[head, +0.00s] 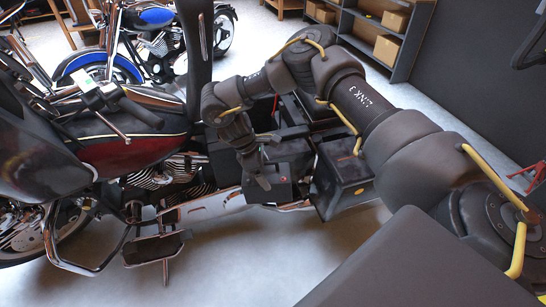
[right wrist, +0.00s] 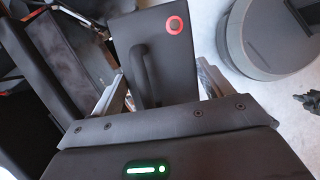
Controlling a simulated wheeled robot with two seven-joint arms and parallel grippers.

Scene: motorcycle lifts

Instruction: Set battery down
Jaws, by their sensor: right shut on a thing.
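The battery (right wrist: 152,60) is a black box with a raised handle and a red ring on its top, seen between the fingers in the right wrist view. In the head view the battery (head: 268,191) is a dark box at the motorcycle's side. My right gripper (head: 262,172) reaches down onto it and is shut on it; the gripper also shows in the right wrist view (right wrist: 165,90). The battery's underside is hidden, so I cannot tell whether it rests on anything. My left gripper is not in view.
A dark red and black motorcycle (head: 135,150) stands at the left. A black box (head: 345,180) is just right of the battery. A blue motorcycle (head: 155,20) and shelves with cardboard boxes (head: 390,48) stand behind. The floor (head: 250,265) in front is clear.

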